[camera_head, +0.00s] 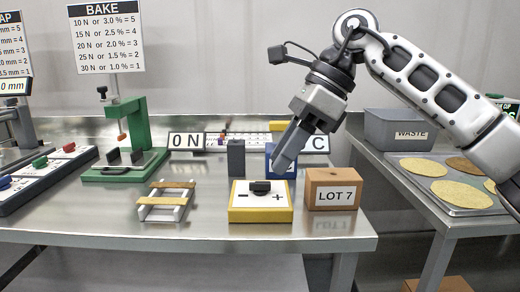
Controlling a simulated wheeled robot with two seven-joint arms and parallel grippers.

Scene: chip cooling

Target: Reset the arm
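My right arm comes in from the right and bends down over the steel table (200,230). My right gripper (285,158) points down and to the left. Its fingertips are in the air, in front of the blue box (272,150) and above the yellow dial box (260,213). The fingers overlap from this angle, so whether they are open or shut cannot be told. No object shows clearly between them. My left gripper is not in view.
An orange LOT 7 box (332,190) stands right of the dial box. A small wooden-slat rack (166,200) and a green press (132,140) are left. A grey WASTE bin (397,130) and a tray of round chips (445,207) are right. The table's front left is clear.

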